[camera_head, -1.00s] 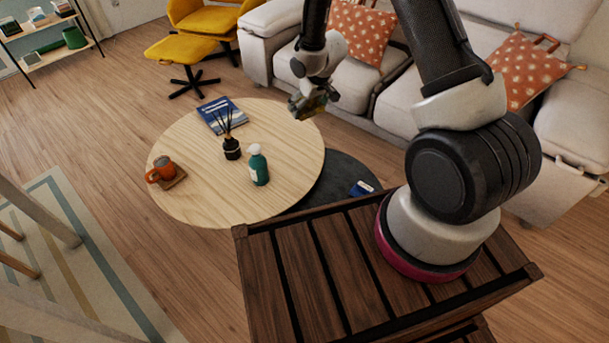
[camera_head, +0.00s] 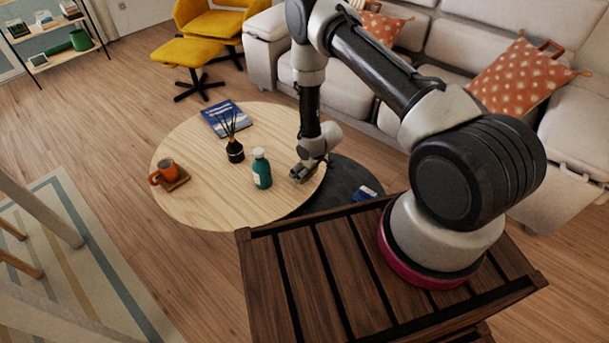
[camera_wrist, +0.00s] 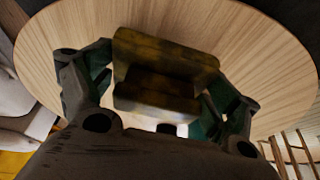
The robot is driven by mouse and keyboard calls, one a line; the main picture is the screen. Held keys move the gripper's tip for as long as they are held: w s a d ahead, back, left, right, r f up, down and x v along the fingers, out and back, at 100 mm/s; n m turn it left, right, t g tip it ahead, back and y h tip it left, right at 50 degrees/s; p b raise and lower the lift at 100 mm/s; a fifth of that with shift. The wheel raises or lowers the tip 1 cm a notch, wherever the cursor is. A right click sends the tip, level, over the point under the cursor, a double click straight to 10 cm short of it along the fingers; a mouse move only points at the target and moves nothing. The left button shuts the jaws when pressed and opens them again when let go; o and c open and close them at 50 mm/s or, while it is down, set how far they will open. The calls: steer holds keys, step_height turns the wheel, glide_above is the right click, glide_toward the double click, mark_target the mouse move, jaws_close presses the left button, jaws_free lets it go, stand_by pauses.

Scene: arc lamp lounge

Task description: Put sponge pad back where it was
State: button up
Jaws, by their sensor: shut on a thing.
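The sponge pad (camera_wrist: 165,55) is a dark yellow-brown block in the wrist view, held between the two fingers of my gripper (camera_wrist: 155,88). My gripper is shut on it. In the head view my gripper (camera_head: 304,172) is low at the right edge of the round wooden table (camera_head: 210,207), right of the green bottle. The pad is too small and dark there to make out clearly. The wooden table top also fills much of the wrist view (camera_wrist: 75,40). I cannot tell whether the pad touches the table.
A green bottle (camera_head: 261,170) stands close left of my gripper. A reed diffuser (camera_head: 235,152), a blue book (camera_head: 223,118) and an orange mug (camera_head: 165,170) on a coaster are farther left. A lower dark table (camera_head: 345,178) holds a blue item (camera_head: 365,193). The wooden table's front is clear.

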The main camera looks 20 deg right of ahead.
steer(key=shift+f, duration=1.5)
steer(key=shift+f, duration=0.1)
steer(key=o, duration=0.9)
